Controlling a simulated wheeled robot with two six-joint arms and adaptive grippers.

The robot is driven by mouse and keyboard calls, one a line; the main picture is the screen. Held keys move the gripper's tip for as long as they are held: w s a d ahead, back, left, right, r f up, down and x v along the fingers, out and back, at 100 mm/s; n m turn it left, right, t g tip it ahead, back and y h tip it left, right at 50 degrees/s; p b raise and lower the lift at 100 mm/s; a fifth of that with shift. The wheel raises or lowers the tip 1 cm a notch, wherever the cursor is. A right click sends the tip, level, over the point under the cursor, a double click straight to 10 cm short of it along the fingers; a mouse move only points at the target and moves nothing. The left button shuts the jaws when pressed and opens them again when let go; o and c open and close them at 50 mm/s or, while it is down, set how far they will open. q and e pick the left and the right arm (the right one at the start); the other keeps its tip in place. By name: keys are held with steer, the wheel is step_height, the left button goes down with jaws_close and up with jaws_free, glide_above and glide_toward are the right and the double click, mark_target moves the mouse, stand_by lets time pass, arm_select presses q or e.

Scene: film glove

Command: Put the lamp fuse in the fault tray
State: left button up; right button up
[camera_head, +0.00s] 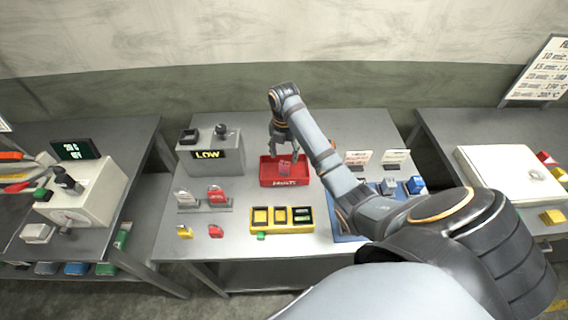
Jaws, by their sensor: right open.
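The fault tray (270,181) is a small red open tray with white lettering on its front, in the middle of the centre table. A reddish, partly clear piece (285,169), seemingly the lamp fuse, is in the tray. My right gripper (285,154) is open, pointing down over the back part of the tray, just above that piece. Whether a fingertip touches it is too small to tell. My left gripper is not in view.
Left of the tray stand a grey box with a "LOW" display (207,155) and a holder with clear and red pieces (205,207). A yellow block with several slots (282,220) lies in front. A blue mat (345,228) is partly behind my right arm.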

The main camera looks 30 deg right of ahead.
mark_target(284, 162)
step_height(284, 162, up, 7)
steer(key=p, duration=0.6)
